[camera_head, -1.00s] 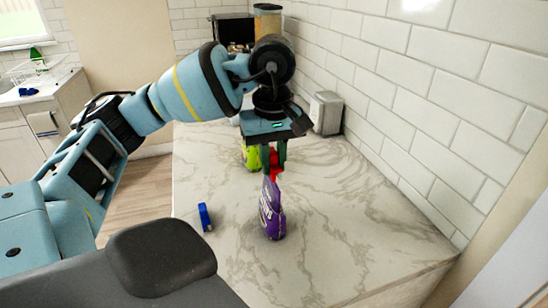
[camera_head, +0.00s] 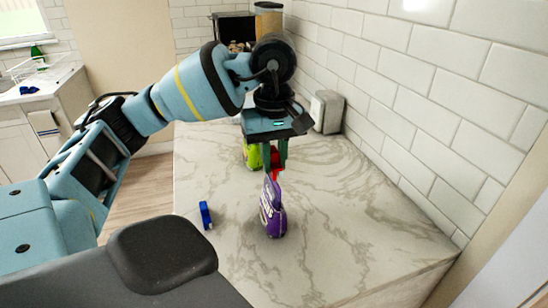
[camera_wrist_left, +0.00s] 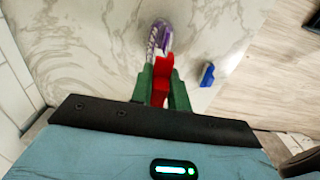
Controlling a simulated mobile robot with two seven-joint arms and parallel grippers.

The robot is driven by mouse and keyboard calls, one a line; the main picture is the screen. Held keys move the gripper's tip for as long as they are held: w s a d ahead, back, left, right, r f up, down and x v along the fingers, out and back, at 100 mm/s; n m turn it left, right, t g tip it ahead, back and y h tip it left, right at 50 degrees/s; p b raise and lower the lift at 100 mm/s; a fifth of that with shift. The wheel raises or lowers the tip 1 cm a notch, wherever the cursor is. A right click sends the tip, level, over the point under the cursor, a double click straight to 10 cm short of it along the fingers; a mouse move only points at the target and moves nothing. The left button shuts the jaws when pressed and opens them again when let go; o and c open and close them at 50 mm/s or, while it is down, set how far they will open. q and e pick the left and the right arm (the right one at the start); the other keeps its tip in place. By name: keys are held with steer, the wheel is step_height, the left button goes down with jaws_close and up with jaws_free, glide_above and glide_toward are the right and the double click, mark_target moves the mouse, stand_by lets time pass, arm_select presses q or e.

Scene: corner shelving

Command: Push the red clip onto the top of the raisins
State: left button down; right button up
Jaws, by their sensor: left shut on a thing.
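The raisins are a purple bag (camera_head: 272,212) standing upright on the marble counter in the head view. The bag also shows at the top of the left wrist view (camera_wrist_left: 160,36). My left gripper (camera_head: 275,162) points down, just beyond the top of the bag. It is shut on the red clip (camera_wrist_left: 161,80), which sits between the green fingers. In the head view only a little of the clip (camera_head: 277,174) shows, close to the bag's top edge. I cannot tell whether the clip touches the bag. My right gripper is not in view.
A blue clip-like object (camera_head: 205,215) lies on the counter left of the bag. A lime-green package (camera_head: 252,156) stands behind my gripper. A grey metal box (camera_head: 327,112) is against the tiled wall. The counter's right front is clear.

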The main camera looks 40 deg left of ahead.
mark_target(274, 152)
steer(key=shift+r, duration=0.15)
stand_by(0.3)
